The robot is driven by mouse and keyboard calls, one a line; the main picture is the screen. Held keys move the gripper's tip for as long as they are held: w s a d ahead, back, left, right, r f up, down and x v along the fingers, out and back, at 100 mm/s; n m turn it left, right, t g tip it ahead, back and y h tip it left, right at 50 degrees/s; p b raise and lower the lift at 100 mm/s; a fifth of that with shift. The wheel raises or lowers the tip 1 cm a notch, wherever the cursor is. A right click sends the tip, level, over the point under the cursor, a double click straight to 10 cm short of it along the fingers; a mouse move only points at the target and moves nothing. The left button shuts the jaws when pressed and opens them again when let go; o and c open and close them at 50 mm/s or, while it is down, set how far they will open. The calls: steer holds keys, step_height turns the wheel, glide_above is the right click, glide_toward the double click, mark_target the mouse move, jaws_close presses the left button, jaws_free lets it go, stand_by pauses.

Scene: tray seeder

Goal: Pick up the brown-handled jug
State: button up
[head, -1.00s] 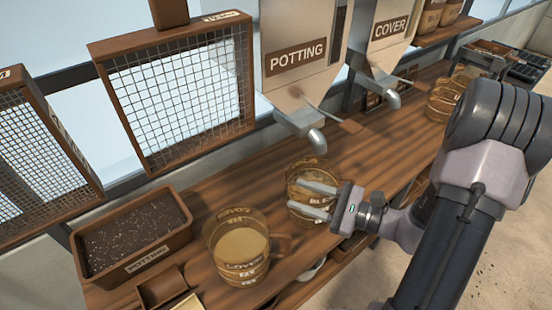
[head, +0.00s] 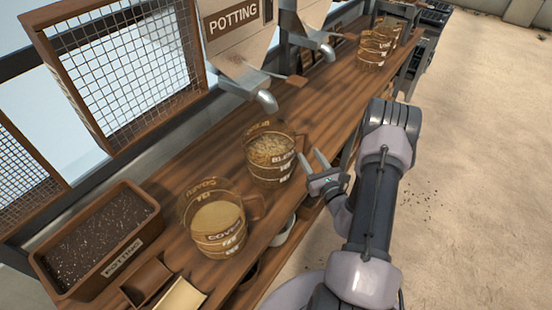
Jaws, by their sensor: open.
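Two clear jugs with brown lettering and brown handles stand on the wooden bench. The jug marked BLEND (head: 270,165) holds pale flaky material, and its handle (head: 299,143) points right toward my gripper. The jug marked COVER (head: 215,225) stands nearer and to the left, filled with tan material, its handle (head: 256,207) also on the right. I cannot single out one brown-handled jug by colour. My gripper (head: 311,156) is open and empty, its two fingers pointing up and left, just right of the BLEND jug's handle. Whether it touches the handle is unclear.
A brown tray of dark potting mix (head: 145,245) stands at the left. Metal spouts hang from the POTTING hopper (head: 235,45) and another hopper behind the BLEND jug. More jugs (head: 371,52) stand at the far end. The bench middle (head: 320,95) is clear.

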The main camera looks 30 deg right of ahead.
mark_target(306, 149)
steer(key=b+x, duration=0.1)
steer(key=x, duration=0.4)
steer(key=shift+d, duration=0.15)
jaws_close()
stand_by(1.1)
